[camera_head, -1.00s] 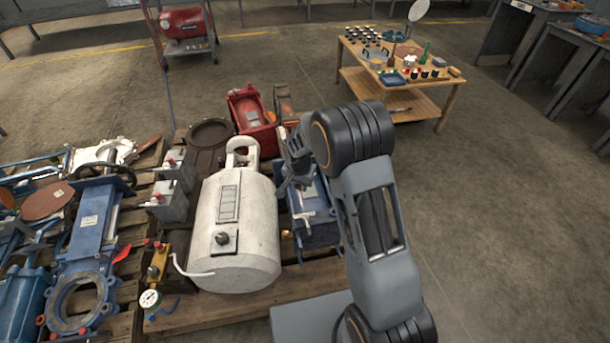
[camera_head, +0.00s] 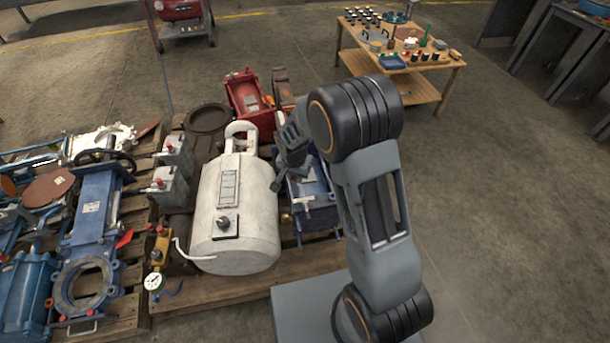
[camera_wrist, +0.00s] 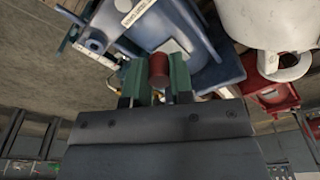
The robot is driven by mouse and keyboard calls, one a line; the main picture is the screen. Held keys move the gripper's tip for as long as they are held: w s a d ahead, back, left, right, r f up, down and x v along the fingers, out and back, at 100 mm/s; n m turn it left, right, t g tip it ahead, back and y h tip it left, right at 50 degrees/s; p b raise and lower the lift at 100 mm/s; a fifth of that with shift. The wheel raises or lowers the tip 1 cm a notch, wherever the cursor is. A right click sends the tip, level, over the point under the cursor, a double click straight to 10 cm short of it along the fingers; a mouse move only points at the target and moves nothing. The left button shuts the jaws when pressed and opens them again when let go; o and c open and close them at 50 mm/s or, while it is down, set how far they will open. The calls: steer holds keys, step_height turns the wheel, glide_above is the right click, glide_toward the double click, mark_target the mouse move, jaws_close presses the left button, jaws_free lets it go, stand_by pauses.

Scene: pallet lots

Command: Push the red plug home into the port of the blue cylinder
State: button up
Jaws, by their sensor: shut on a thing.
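The blue cylinder (camera_head: 315,212) stands on the pallet, right of the white tank, partly hidden by my arm. Its blue body (camera_wrist: 152,30), with a white label, fills the upper middle of the wrist view. My gripper (camera_wrist: 157,82) is shut on the red plug (camera_wrist: 159,66), held between its two green fingers. The plug's front end points toward the blue body. I cannot tell whether it touches it, and the port is not clearly visible. In the head view my gripper (camera_head: 290,165) is beside the cylinder's upper end, and the plug cannot be made out.
The white tank (camera_head: 235,215) with a top loop stands close left of the cylinder. A red unit (camera_head: 248,98) is behind. A pressure gauge (camera_head: 154,281) and blue valve parts crowd the left. A wooden table (camera_head: 425,90) stands at the back right; the floor at right is clear.

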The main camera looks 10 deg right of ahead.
steer(key=s+d+r+n, duration=0.2)
steer(key=d+n, duration=0.4)
steer(key=shift+s+d+r+y, duration=0.35)
steer(key=shift+y, duration=0.05)
